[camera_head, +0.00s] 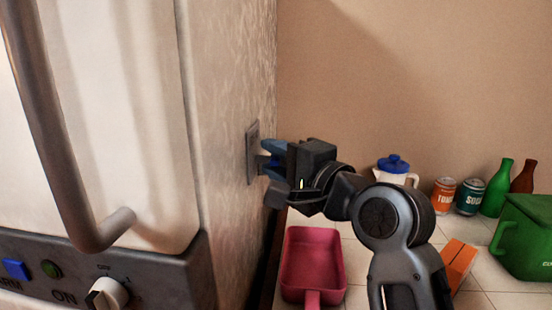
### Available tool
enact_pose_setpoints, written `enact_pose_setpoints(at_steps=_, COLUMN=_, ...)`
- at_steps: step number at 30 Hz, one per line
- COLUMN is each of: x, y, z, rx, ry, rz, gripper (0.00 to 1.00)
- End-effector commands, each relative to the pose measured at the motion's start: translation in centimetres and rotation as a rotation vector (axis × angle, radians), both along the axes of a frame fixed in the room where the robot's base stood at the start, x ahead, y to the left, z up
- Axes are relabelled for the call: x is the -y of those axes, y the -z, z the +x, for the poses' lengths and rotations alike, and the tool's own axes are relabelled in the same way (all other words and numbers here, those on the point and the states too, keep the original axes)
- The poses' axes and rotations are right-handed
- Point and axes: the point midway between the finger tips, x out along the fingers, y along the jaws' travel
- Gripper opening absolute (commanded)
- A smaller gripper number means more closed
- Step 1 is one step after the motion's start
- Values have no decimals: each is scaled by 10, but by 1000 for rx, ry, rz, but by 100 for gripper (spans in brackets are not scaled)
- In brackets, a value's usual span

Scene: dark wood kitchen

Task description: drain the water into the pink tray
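The pink tray (314,262) lies on the tiled counter at the lower middle, with its handle toward the front. No water shows in it or above it. A blue part (274,147), perhaps a tap or valve handle, sits by a grey plate (252,152) on the side wall of the large pale appliance. My gripper (280,170) is at this blue part, above and slightly left of the tray. One dark finger shows below the blue part. The gripper's body hides much of the contact, so I cannot tell whether it grips the part.
The appliance (120,110) fills the left, with a bar handle, a knob (106,293) and buttons. At right on the counter stand a white jug with blue lid (393,165), cans, bottles (497,188), a green container (525,240) and an orange box (459,264).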

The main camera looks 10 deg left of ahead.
Motion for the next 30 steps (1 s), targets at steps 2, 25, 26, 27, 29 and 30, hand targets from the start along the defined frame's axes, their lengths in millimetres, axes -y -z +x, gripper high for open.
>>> enact_pose_setpoints(at_steps=2, x=0, y=0, z=0, rx=0, ry=0, rz=0, gripper=27)
enact_pose_setpoints(at_steps=25, x=1, y=1, z=0, rx=-1, ry=-1, rz=-1, gripper=0)
enact_pose_setpoints(at_steps=26, x=1, y=1, z=0, rx=-1, ry=-4, rz=-1, gripper=0)
enact_pose_setpoints(at_steps=27, x=2, y=1, z=1, rx=-1, ry=-11, rz=-1, gripper=0)
enact_pose_setpoints(at_steps=29, x=3, y=2, z=1, rx=-4, ry=-30, rz=-1, gripper=0)
enact_pose_setpoints(at_steps=30, x=4, y=2, z=2, rx=-5, ry=-48, rz=-2, gripper=0)
